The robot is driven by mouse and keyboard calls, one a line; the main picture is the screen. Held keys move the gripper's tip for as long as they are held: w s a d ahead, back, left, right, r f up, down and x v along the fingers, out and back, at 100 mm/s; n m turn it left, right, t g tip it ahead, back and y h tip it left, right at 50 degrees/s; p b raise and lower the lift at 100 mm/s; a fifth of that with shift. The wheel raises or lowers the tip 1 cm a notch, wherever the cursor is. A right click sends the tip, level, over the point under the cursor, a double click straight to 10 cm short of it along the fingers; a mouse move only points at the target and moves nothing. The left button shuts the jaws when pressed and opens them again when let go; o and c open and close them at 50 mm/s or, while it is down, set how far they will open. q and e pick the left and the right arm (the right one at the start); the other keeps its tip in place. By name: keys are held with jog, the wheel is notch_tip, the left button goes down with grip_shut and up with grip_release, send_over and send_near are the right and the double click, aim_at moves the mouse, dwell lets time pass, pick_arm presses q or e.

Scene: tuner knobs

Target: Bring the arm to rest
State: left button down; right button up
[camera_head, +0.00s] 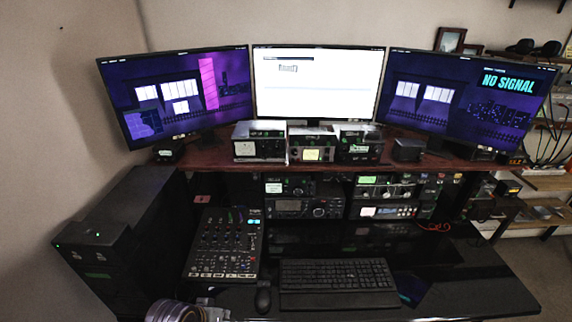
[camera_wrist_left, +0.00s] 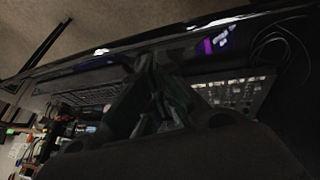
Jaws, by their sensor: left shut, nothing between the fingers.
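My left gripper (camera_wrist_left: 150,65) shows in the left wrist view as dark fingers that come together at the tips, shut with nothing held. It is over the front part of the desk, apart from the keyboard (camera_wrist_left: 92,95) and the mixer (camera_wrist_left: 238,92). In the head view only a grey, rounded part of my left arm shows at the bottom edge, below the mixer (camera_head: 226,245); the fingertips cannot be made out there. The radio units with knobs (camera_head: 302,208) stand under the shelf, well behind the arm. My right gripper is in neither view.
The black desk (camera_head: 470,290) holds a keyboard (camera_head: 335,275) and a mouse (camera_head: 263,298) close to my left arm. A black cabinet (camera_head: 100,235) stands at the left. Three monitors and small boxes stand on the wooden shelf (camera_head: 215,158). The desk's right part is mostly clear.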

pick_arm(q)
jog(key=s+a+r+m+y, duration=0.2)
jog(key=s+a, duration=0.3)
notch_tip(320, 180, down, 33)
jog(key=s+g, duration=0.2)
jog(key=s+a+f, duration=0.2)
jog(key=s+f, duration=0.8)
jog(key=s, duration=0.1)
jog(key=s+a+f+g, duration=0.1)
jog(key=s+a+f, duration=0.1)
jog(key=s+f, duration=0.8)
jog(key=shift+s+f, duration=0.25)
jog(key=shift+s, duration=0.65)
jog(key=shift+d, duration=0.1)
dwell(0.6)
